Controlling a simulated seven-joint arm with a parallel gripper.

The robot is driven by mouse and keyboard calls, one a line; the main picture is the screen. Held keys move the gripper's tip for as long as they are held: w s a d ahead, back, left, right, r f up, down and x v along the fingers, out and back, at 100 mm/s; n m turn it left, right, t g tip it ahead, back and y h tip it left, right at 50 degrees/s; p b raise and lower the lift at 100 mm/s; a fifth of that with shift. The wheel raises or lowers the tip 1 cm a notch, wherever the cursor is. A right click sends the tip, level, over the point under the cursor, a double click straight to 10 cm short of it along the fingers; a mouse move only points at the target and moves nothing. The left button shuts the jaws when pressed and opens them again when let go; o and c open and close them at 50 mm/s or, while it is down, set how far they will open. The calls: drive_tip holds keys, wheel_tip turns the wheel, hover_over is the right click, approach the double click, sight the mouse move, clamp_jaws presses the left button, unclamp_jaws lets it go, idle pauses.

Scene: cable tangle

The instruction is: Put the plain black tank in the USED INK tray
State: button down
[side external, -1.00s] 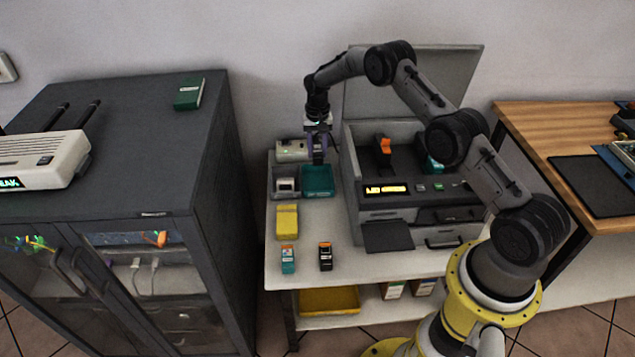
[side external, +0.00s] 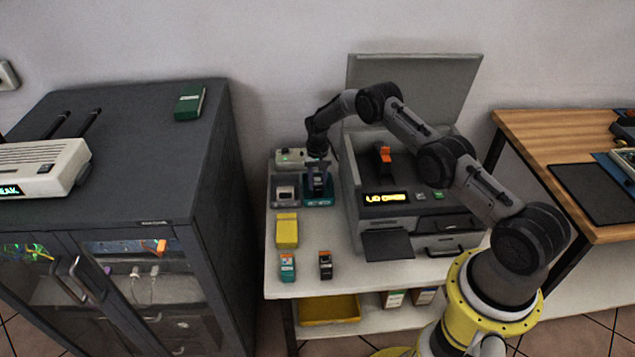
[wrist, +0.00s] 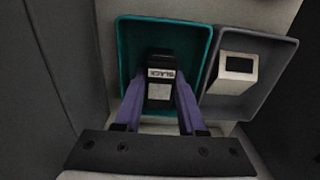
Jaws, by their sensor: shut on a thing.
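A black tank (wrist: 160,92) with a pale label reading BLACK is between the two purple fingers of my gripper (wrist: 160,100) in the wrist view. My gripper is shut on it. The tank is within the walls of the teal tray (wrist: 122,48). I cannot tell whether it touches the tray floor. In the side view my gripper (side external: 318,190) is low over the teal tray (side external: 319,203) and largely hides the tank. The lettering on the tray's front is too small to read.
A grey tray (side external: 285,203) holding a pale box (wrist: 238,66) adjoins the teal tray. The open printer (side external: 405,205) stands close on the right. A yellow box (side external: 287,230), a teal tank (side external: 287,268) and a black tank with orange top (side external: 325,265) are nearer the table's front.

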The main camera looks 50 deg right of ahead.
drive_tip(key=c, duration=0.5)
unclamp_jaws()
drive_tip(key=shift+f, duration=0.1)
